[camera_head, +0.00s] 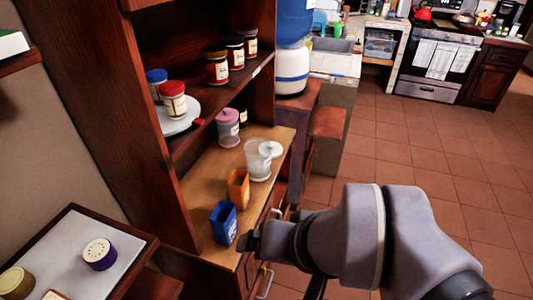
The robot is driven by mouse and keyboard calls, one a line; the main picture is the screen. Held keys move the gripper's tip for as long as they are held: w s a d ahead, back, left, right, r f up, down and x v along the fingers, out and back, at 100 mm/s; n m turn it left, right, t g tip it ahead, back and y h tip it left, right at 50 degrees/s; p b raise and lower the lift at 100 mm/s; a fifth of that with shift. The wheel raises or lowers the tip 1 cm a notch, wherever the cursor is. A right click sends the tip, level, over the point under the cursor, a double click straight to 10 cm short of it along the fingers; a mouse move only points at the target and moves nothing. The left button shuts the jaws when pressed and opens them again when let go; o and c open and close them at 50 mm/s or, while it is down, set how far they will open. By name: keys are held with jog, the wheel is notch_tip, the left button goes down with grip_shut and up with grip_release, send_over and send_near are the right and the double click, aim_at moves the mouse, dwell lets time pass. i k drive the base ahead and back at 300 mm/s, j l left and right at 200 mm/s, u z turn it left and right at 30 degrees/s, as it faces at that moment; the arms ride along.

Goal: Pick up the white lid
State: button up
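The white lid (273,148) is a small pale disc on the wooden cabinet counter, at the upper right of a clear jar (257,167). In this view it overlaps the jar's rim; I cannot tell whether it touches the jar or lies behind it. My gripper (249,241) is a dark shape at the counter's front edge, beside the lower right of a blue box (223,223). It is well apart from the lid, nearer the camera. Its fingers are too small and dark to tell whether they are open or shut.
An orange box (238,187) stands between the blue box and the clear jar. A pink-lidded jar (228,128) stands behind. Above is a shelf with several jars and a white plate (181,121). A blue-and-white dispenser (292,69) stands beyond. The tiled floor (400,150) is clear at right.

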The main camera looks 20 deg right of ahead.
aim_at(278, 149)
jog(key=i+l, duration=0.6)
jog(key=i+l+u, duration=0.1)
jog(key=i+l, duration=1.15)
jog(key=l, duration=0.15)
